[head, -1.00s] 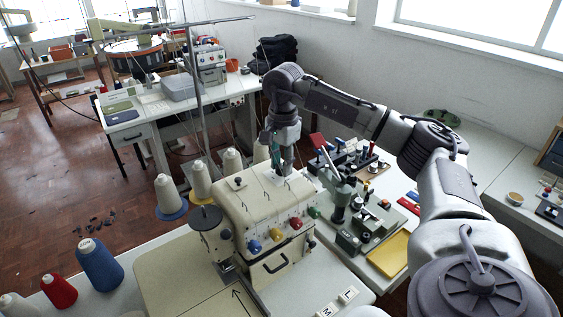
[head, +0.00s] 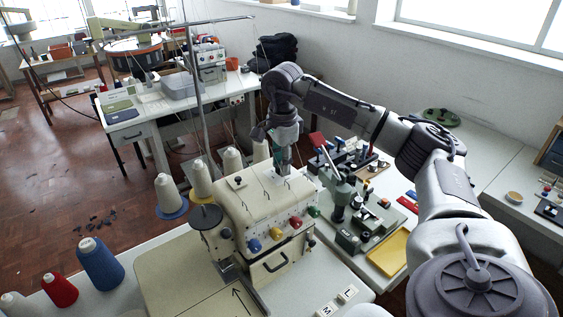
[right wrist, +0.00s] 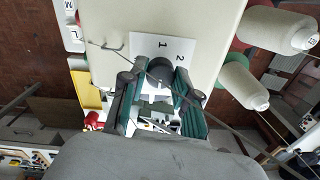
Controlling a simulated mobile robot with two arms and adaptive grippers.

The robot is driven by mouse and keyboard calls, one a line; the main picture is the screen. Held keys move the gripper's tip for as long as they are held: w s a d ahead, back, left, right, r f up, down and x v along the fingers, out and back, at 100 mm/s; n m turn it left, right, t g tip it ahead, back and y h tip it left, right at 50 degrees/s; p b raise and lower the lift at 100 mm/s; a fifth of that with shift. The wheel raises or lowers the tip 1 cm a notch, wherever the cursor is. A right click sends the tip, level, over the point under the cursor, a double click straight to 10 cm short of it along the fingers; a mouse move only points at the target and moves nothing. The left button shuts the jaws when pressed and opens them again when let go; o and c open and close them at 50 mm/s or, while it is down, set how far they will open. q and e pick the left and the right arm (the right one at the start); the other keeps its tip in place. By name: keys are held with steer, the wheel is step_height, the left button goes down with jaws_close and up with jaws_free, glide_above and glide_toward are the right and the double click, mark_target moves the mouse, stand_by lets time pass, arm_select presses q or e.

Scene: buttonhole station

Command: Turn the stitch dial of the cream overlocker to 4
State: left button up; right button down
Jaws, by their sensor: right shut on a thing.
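The cream overlocker (head: 262,205) stands on the table in the middle of the head view. Its stitch dial (right wrist: 160,68) is a dark round knob on a white plate (right wrist: 184,48) on the machine's top; the numbers 1 and 2 show on the plate in the right wrist view. The other numbers and the dial's pointer are hidden or too small to tell. My right gripper (right wrist: 157,77) is shut on the dial, with a finger on each side. In the head view the right gripper (head: 284,166) points down onto the machine and hides the dial. My left gripper is not in view.
Thread cones (head: 200,180) stand behind and left of the machine. A green-grey machine (head: 365,218) with a red lever and a yellow tray (head: 390,252) are close on the right. Blue, yellow, red and green knobs (head: 275,233) line the overlocker's front. A thin post rises behind it.

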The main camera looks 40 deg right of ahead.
steer(key=c, duration=0.8)
jaws_free()
steer(key=shift+c, duration=0.2)
step_height(320, 180, up, 12)
steer(key=shift+s, duration=0.2)
